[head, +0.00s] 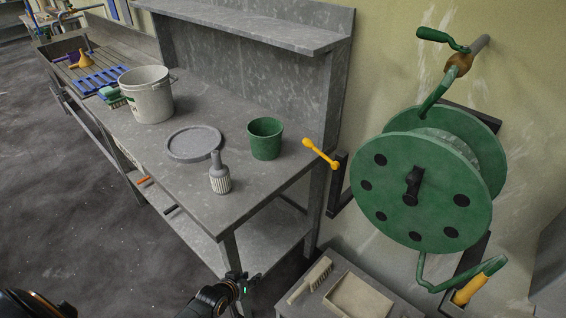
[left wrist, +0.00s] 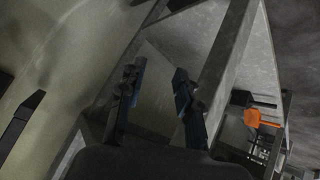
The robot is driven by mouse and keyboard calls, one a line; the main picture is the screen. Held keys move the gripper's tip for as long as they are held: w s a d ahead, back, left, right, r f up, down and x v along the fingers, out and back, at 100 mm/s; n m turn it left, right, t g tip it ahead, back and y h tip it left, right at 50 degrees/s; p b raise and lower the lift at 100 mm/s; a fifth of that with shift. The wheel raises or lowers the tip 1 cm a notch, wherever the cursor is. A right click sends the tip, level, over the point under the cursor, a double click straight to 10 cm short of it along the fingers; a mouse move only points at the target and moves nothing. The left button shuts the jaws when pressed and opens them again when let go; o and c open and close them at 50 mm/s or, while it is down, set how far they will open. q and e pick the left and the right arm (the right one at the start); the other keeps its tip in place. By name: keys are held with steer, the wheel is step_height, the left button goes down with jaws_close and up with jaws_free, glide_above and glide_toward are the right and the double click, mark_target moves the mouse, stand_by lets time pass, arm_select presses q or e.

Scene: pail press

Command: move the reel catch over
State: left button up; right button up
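The large green hose reel (head: 410,185) is mounted on the wall at the right, with a black knob at its hub. A yellow lever with rounded ends (head: 320,154), which looks like the reel catch, sits on a black bracket left of the reel. It slants from upper left to lower right. My left gripper (head: 240,284) is low in the head view, well below and left of the lever. In the left wrist view its two fingers (left wrist: 160,95) are apart with nothing between them. The lever is not clearly seen there. My right gripper is out of view.
A low stand with a brush (head: 311,279) and tray (head: 360,299) is below the reel.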

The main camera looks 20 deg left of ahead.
arm_select(q)
steer(key=w+r+n+t, duration=0.1)
steer(key=w+r+t, duration=0.2)
steer(key=w+r, duration=0.65)
steer(key=n+t+h+b, duration=0.1)
steer(key=t+h+b, duration=0.1)
steer(key=t+h, duration=0.3)
glide_toward(304, 144)
steer(key=shift+w+d, duration=0.2)
steer(key=shift+w, duration=0.5)
steer(key=b+x, duration=0.3)
steer(key=x, duration=0.5)
steer(key=shift+c, duration=0.4)
steer(key=c, duration=0.6)
